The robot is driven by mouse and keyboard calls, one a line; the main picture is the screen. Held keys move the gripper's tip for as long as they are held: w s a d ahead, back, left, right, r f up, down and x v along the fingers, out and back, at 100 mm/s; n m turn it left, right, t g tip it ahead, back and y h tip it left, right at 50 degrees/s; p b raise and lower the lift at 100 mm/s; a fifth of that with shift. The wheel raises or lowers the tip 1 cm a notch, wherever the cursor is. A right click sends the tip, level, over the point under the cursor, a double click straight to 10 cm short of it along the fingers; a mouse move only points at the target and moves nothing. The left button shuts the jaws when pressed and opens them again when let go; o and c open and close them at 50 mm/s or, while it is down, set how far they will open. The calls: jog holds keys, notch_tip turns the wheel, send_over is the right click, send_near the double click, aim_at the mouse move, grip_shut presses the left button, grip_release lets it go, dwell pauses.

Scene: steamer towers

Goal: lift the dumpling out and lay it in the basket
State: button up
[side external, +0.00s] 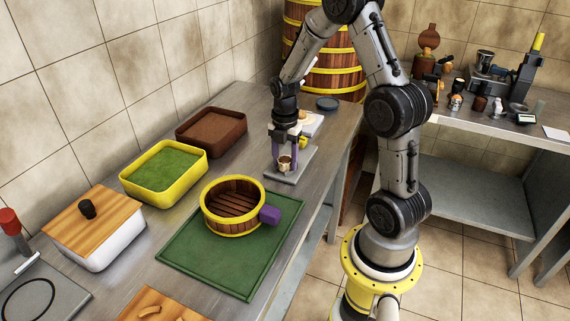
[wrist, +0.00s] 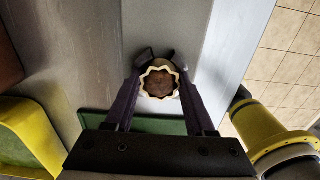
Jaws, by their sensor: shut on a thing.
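The dumpling (wrist: 160,83) has a brown middle and a pale scalloped rim. In the wrist view it sits between the two dark purple fingers of my gripper (wrist: 160,72), which are shut on it. In the side view the dumpling (side external: 285,164) is small and partly covered by my gripper (side external: 285,157). It is at or just over a grey slab (side external: 299,173); I cannot tell whether it touches. The basket (side external: 233,232) is a round wooden steamer with yellow bands and a purple handle, open at the top. It stands to the left and nearer the camera, apart from my gripper.
The basket stands on a green mat (side external: 207,263). A yellow tray (side external: 163,197) with a green inside and a brown tray (side external: 212,142) stand along the wall. A white box (side external: 115,244) with a wooden lid is at left.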

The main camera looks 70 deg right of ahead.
aim_at(286, 159)
jog(key=shift+r, duration=0.1)
jog(key=shift+r, duration=0.55)
notch_tip(286, 159, up, 2)
jog(key=shift+s+r, duration=0.1)
jog(key=shift+r, duration=0.1)
jog(key=s+a+r, duration=0.7)
jog(key=s+r, duration=0.2)
jog(key=s, duration=0.2)
jog(key=shift+s+a+r, duration=0.15)
jog(key=shift+s, duration=0.25)
